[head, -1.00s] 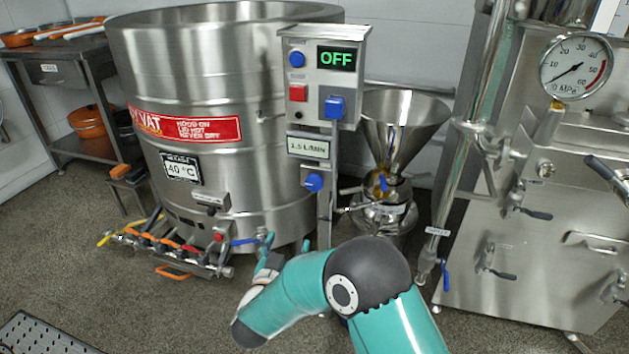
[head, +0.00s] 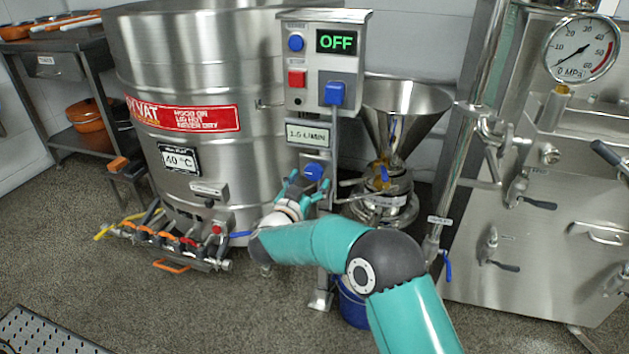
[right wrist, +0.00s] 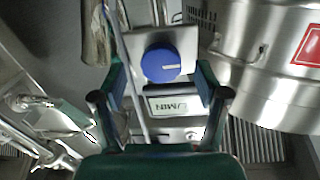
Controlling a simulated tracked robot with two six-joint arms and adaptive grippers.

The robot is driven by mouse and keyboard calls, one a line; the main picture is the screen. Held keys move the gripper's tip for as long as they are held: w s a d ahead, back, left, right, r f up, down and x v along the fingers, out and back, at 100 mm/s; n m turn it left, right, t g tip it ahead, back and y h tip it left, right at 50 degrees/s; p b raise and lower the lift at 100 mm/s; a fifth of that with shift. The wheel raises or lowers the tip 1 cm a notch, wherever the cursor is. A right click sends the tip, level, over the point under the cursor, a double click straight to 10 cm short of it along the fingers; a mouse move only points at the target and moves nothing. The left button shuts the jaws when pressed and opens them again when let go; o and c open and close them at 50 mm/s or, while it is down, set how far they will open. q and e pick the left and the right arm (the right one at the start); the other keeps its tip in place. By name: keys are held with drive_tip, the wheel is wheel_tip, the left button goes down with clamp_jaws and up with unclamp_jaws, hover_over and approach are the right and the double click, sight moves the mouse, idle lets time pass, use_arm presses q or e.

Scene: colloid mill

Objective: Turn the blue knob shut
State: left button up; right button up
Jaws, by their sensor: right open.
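The blue knob (head: 314,171) is on the grey control post, just below the 1.5 L/MIN display (head: 307,134). In the right wrist view the blue knob (right wrist: 160,63) is round with a pale mark on its face, and the display (right wrist: 172,105) appears upside down. My right gripper (head: 309,184) is open in front of the knob. In the right wrist view its two fingers (right wrist: 160,75) stand to either side of the knob, with visible gaps between. Whether the fingertips reach the knob's depth is unclear. My left gripper is not in view.
A control box (head: 321,62) above reads OFF, with other blue controls and a red button. The steel vat (head: 200,75) stands left, a steel funnel (head: 405,100) right. A blue bucket (head: 352,302) stands on the floor behind my right arm.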

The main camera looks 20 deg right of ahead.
sight(313, 171)
drive_tip(key=shift+x, duration=1.25)
drive_tip(key=c, duration=1.2)
drive_tip(key=shift+o, duration=0.2)
drive_tip(key=shift+d, duration=0.25)
drive_tip(key=shift+a, duration=0.1)
